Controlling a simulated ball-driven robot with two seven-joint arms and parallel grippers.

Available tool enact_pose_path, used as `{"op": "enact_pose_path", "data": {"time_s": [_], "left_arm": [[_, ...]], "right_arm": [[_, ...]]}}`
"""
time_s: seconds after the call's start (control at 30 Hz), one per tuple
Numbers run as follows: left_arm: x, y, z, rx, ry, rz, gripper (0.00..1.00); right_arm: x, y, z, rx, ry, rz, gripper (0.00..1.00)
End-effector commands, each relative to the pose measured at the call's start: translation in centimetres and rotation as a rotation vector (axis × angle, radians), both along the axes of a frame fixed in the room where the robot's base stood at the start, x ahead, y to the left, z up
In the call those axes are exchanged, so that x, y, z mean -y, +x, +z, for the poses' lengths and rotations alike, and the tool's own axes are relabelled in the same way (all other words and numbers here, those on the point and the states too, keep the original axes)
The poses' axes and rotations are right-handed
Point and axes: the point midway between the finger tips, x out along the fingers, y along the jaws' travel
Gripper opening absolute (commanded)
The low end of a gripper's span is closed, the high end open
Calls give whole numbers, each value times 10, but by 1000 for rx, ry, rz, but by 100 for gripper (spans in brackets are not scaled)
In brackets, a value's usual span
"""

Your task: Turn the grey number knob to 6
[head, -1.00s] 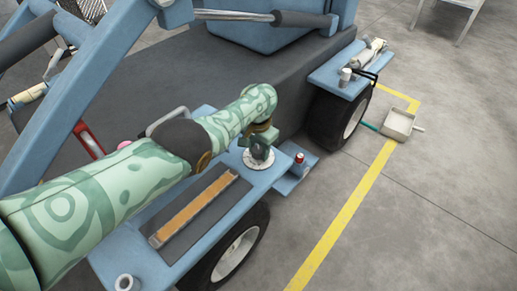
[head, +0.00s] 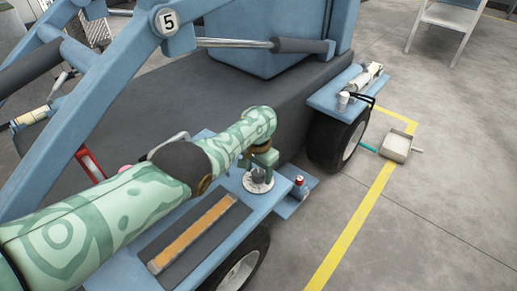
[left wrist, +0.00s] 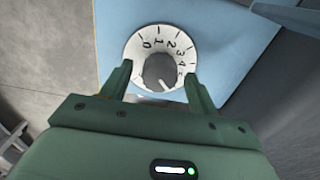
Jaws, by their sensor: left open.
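The grey number knob (left wrist: 159,69) sits on a round white dial (left wrist: 133,50) on a light blue surface. In the left wrist view, numbers 0 to 5 run around the dial's upper and right side. The knob's white pointer line points down and slightly right, past the 5; I cannot read a number at its end. My left gripper (left wrist: 160,82) is open, with one finger on each side of the knob, and I cannot tell if they touch it. In the head view, the left gripper (head: 264,158) is just above the knob (head: 258,175). My right gripper is not in view.
The dial is on a blue machine ledge (head: 190,262) with an orange strip (head: 195,233). A small red-topped item (head: 299,186) stands close right of the dial. Wheels, a dustpan (head: 397,146) and open grey floor lie to the right.

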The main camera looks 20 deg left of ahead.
Motion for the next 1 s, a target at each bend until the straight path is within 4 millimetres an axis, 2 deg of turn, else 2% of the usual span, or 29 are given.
{"op": "enact_pose_path", "data": {"time_s": [0.03, 0.27, 0.3, 0.37, 0.5, 0.63, 0.8, 1.0], "left_arm": [[1, 1, 12, 6, -1, 0, 60], [1, 1, 55, 8, -1, 0, 60], [1, 2, 71, 11, -1, 0, 60], [1, 2, 90, 12, -1, 1, 60], [1, 2, 123, 10, -2, 1, 60], [1, 1, 143, 7, -1, 0, 60], [1, 1, 153, 3, -1, -1, 60], [1, 1, 153, 2, -1, -1, 60]], "right_arm": [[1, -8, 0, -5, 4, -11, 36], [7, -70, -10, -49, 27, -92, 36], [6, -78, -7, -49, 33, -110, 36], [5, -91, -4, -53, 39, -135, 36], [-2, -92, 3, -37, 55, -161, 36], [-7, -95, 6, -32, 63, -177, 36], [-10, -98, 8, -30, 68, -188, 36], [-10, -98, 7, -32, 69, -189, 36]]}}
